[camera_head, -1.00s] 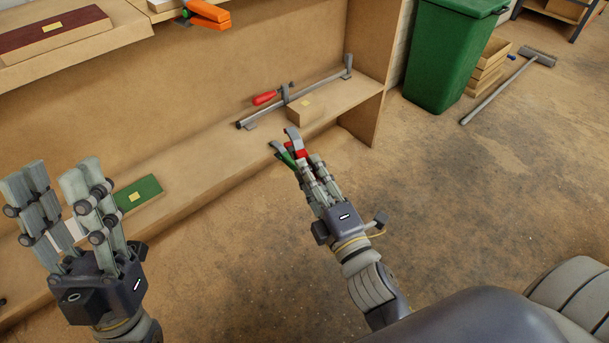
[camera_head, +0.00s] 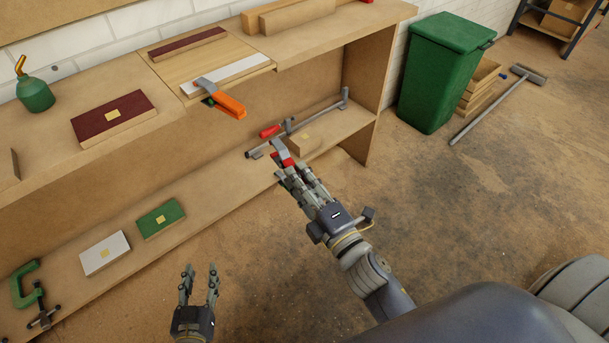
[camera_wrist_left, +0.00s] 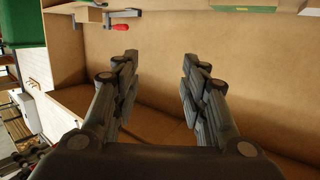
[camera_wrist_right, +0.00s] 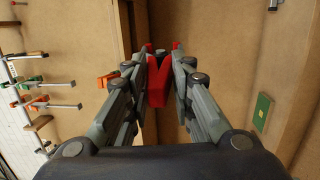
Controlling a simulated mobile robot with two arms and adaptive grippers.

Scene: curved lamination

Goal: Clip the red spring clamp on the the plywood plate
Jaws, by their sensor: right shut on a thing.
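The red spring clamp (camera_head: 284,157) is in the fingers of my right gripper (camera_head: 296,176), with its grey jaws pointing up and away. In the right wrist view its red handles (camera_wrist_right: 157,82) show between the fingertips. The plywood plate (camera_head: 165,68) lies on the bench top, with a dark red strip (camera_head: 187,42) and a white strip (camera_head: 226,74) on it. An orange spring clamp (camera_head: 225,102) sits at the plate's front edge, over the white strip. My right gripper is below and to the right of the plate. My left gripper (camera_head: 200,272) is open and empty, low in front of the shelf.
Green (camera_head: 160,218) and white (camera_head: 105,253) blocks and a green C-clamp (camera_head: 26,287) are further left. A green bin (camera_head: 445,75) stands right. The floor in front is clear.

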